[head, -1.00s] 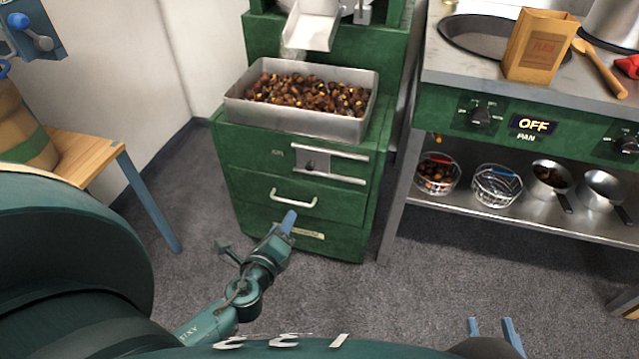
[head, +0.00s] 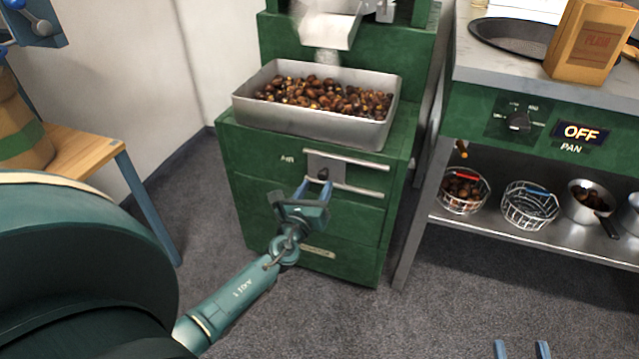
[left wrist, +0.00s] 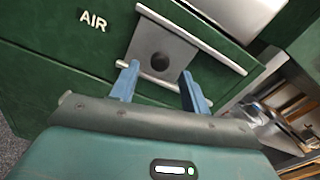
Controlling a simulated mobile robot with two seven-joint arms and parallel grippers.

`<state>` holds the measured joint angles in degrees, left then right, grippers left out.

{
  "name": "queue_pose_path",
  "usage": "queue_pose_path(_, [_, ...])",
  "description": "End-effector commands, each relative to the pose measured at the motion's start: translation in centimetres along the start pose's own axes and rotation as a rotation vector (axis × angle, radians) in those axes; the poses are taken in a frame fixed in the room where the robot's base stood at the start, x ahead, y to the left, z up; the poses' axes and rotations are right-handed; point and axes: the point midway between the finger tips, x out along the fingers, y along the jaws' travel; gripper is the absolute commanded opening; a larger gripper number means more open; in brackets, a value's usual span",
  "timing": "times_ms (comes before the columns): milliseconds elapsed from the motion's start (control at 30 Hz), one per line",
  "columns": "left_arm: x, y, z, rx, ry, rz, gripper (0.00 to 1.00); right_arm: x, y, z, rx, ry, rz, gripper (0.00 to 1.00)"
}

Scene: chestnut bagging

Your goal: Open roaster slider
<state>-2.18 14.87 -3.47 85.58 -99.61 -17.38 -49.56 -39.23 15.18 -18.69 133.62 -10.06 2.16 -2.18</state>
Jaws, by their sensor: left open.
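The roaster's slider (head: 320,165) is a grey metal plate with a dark round knob, sitting between two rails at the left part of the rails on the green roaster (head: 250,160). In the left wrist view, the slider (left wrist: 165,42) is beside the word AIR, and its knob shows between my fingertips. My left gripper (head: 316,186) is open, its blue fingers pointing at the slider from just below and in front. Whether a finger touches the plate is unclear. The drawer handle is hidden behind this gripper. My right gripper (head: 522,349) shows only fingertips at the bottom edge, apart.
A metal tray (head: 300,128) full of chestnuts sits on the roaster above the slider. A steel counter (head: 480,70) with a shelf of baskets and pans stands to the right. A wooden table (head: 85,150) is at left. Carpet between is clear.

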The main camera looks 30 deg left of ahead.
Motion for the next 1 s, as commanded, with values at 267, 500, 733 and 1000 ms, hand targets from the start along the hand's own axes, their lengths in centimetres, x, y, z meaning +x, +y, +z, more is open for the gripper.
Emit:
queue_pose_path(267, [3.0,0.0,-0.1,0.000,0.001,-0.001,0.46,0.0,-0.3,0.0,-0.010,0.041,-0.006,0.36])
queue_pose_path(500, [3.2,0.0,0.0,0.000,0.001,-0.001,0.46,0.0,-0.4,-0.1,-0.010,0.045,-0.007,0.36])
queue_pose_path(733, [3.2,0.0,0.0,-0.001,0.001,-0.001,0.34,0.0,-0.4,-0.1,-0.013,0.045,-0.010,0.36])
queue_pose_path(1000, [3.2,0.0,-0.1,-0.001,0.001,-0.001,0.12,-0.1,-0.4,-0.1,-0.015,0.044,-0.012,0.36])
